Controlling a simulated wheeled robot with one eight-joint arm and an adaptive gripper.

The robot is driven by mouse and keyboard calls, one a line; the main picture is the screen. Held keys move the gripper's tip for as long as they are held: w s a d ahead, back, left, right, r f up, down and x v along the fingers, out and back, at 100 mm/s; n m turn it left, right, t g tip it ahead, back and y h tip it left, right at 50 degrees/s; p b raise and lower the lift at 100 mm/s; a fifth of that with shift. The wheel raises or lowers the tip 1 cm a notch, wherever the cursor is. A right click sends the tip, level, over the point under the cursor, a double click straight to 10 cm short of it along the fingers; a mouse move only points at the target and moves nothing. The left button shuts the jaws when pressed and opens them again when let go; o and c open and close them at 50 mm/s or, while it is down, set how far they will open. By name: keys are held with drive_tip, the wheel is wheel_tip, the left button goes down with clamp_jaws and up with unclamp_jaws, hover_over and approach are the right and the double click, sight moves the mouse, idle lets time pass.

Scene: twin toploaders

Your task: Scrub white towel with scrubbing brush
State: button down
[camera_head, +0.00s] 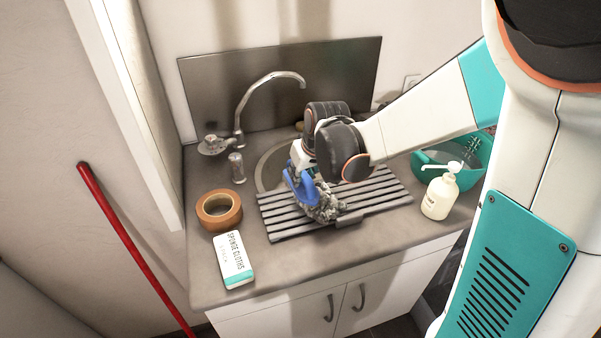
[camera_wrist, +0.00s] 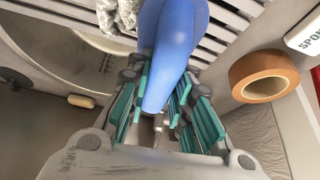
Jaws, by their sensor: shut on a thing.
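My gripper (camera_head: 297,172) is shut on a blue scrubbing brush (camera_head: 304,190) above the slatted drying rack. In the wrist view the brush's blue handle (camera_wrist: 172,45) runs between the teal-padded fingers of my gripper (camera_wrist: 160,98). A crumpled greyish-white towel (camera_head: 326,209) lies on the rack directly beside and below the brush. Its edge also shows at the top of the wrist view (camera_wrist: 124,14). The brush's bristles are hidden, so I cannot tell whether they touch the towel.
The dark slatted rack (camera_head: 285,224) lies in front of the round sink (camera_head: 268,170) and its tap (camera_head: 240,110). A brown tape roll (camera_head: 208,221) and a sponge cloths box (camera_head: 235,262) sit left. A soap bottle (camera_head: 438,197) and teal basin (camera_head: 474,160) stand right.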

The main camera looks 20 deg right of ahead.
sight(311, 189)
drive_tip(key=shift+s+d+f, duration=0.1)
drive_tip(key=shift+s+d, duration=0.05)
drive_tip(key=shift+s, duration=1.3)
drive_tip(key=shift+s+d, duration=0.15)
drive_tip(key=shift+s, duration=0.7)
drive_tip(key=shift+s+d, duration=0.15)
drive_tip(key=shift+s, duration=0.65)
drive_tip(key=shift+w+a+r, duration=0.15)
drive_tip(key=shift+w, duration=0.85)
drive_tip(key=shift+w+a+r, duration=0.15)
drive_tip(key=shift+w, duration=0.85)
